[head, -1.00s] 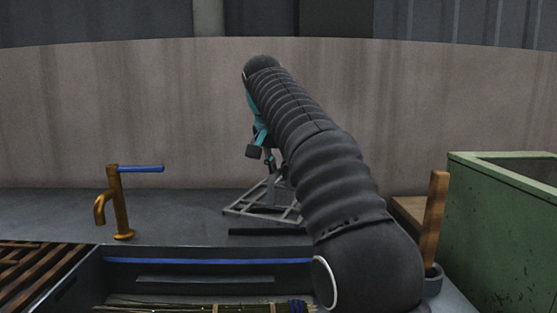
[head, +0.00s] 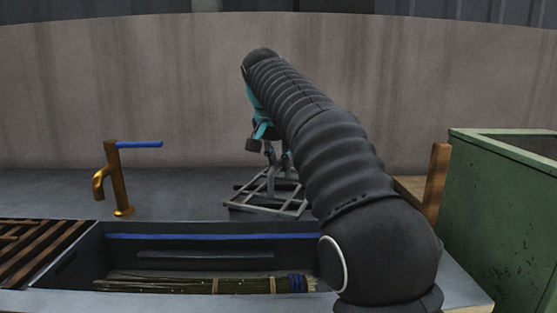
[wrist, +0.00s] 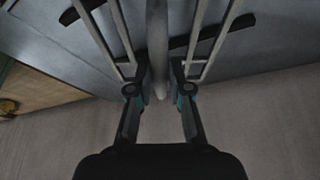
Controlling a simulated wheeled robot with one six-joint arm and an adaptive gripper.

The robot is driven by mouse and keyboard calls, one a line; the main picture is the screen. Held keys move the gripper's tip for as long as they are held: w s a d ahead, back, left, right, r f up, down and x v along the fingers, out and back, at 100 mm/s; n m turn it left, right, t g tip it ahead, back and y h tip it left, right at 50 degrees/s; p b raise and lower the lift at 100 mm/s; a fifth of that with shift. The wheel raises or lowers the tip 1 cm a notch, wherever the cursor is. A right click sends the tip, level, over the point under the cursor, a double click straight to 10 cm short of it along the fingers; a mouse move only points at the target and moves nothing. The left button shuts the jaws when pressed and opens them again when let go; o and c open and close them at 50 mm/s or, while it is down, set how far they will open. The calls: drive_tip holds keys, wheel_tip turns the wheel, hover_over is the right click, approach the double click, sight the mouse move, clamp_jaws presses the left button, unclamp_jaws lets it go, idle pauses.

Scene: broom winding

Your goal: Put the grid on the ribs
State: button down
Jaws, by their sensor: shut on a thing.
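The grid (head: 268,208) is a light grey metal frame of crossing bars with an upright grey post at its middle. It is level above or on the counter behind the basin; I cannot tell whether it touches. My gripper (wrist: 160,88) is shut on the grid's post (wrist: 158,50), which also shows in the head view below my gripper (head: 268,150). Two dark bars, apparently the ribs (wrist: 207,33), show behind and between the grid's bars in the wrist view. In the head view the near rib is largely hidden by the grid.
In front is a dark basin (head: 65,272) with a bundle of twigs (head: 190,284) in it. A brass tap (head: 118,180) with a blue lever stands left, near a wooden slatted rack (head: 30,245). A green bin (head: 500,215) and an upright wooden piece (head: 436,185) are right.

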drive_tip(key=shift+f+b, duration=0.4)
drive_tip(key=shift+f, duration=0.1)
drive_tip(key=c, duration=1)
unclamp_jaws()
drive_tip(key=shift+c, duration=0.2)
drive_tip(key=shift+o, duration=0.2)
drive_tip(key=shift+f, duration=0.1)
drive_tip(key=shift+v, duration=3.85)
